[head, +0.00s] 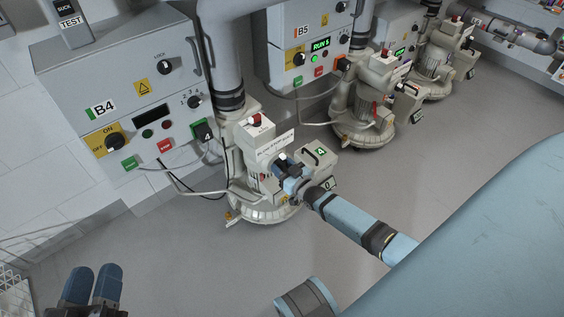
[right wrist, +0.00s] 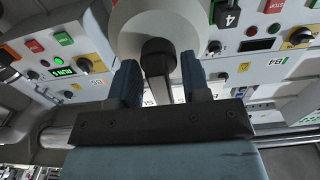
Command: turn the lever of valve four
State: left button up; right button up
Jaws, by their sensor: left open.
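The valve four unit (head: 262,207) is a beige machine on a round base under a thick grey pipe, with a "4" tag (head: 205,134) beside it. My right gripper (head: 287,170) is at the front of this unit in the head view, and hides the lever there. Gaps show between the fingers and the lever. My left gripper (head: 93,286) is open and empty at the bottom left, far from the valve.
The B4 control box (head: 130,80) stands behind the valve at the left, with cables hanging down. The B5 box (head: 290,35) and another similar valve unit (head: 365,125) stand further right. The grey floor (head: 180,265) in front is clear.

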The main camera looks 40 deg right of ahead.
pick_arm(q)
jog(key=r+p, duration=0.1)
jog(key=r, duration=0.1)
jog(key=r+t+p, duration=0.1)
jog(key=p, duration=0.1)
jog(key=r+t+p, duration=0.1)
jog(key=r, duration=0.1)
jog(key=shift+s+a+r, duration=0.2)
jog(key=shift+a+r, duration=0.15)
pick_arm(e)
jog(key=s+d, duration=0.1)
jog(key=s, duration=1.2)
jog(key=shift+s, duration=0.4)
